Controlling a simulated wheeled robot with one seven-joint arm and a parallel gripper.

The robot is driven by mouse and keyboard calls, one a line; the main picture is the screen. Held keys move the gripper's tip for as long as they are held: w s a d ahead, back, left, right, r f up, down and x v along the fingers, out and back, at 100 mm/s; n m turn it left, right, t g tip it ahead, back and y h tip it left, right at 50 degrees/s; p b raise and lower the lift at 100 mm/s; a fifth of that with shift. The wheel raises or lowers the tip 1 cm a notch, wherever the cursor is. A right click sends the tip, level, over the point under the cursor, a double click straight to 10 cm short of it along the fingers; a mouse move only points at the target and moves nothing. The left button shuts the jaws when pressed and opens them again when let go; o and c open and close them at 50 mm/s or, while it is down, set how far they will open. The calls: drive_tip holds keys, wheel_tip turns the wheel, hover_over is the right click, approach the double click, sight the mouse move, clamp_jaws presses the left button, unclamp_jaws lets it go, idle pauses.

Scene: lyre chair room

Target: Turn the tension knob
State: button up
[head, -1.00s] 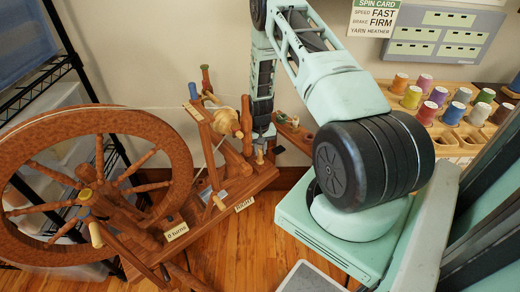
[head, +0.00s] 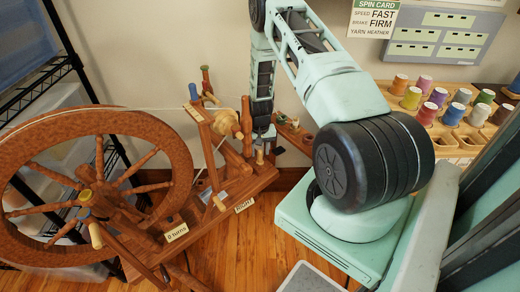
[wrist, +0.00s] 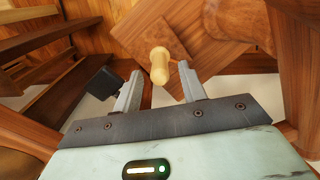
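A pale wooden peg-like knob (wrist: 159,66) stands out from a brown wooden board (wrist: 190,32) in the wrist view. My gripper (wrist: 160,88) is open, with one finger on each side of the line to the knob. The knob's end is just beyond the fingertips, and no contact shows. In the head view my gripper (head: 264,143) points down beside the upright posts of the spinning wheel, at the right end of its tilted wooden base (head: 232,187). The fingertips are small there, and I cannot clearly separate the knob from them.
The large spoked drive wheel (head: 172,152) fills the left, beside a black wire rack (head: 45,75). A "0 turns" label (head: 176,232) sits on the wheel's frame. A wooden rack of coloured spools (head: 452,114) stands right. Wooden posts crowd both sides of the wrist view.

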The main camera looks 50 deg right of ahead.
sight(260, 151)
drive_tip(key=shift+r, duration=0.1)
wheel_tip(260, 151, up, 17)
drive_tip(key=p, duration=0.1)
idle(0.3)
drive_tip(key=shift+r, duration=0.1)
idle(0.4)
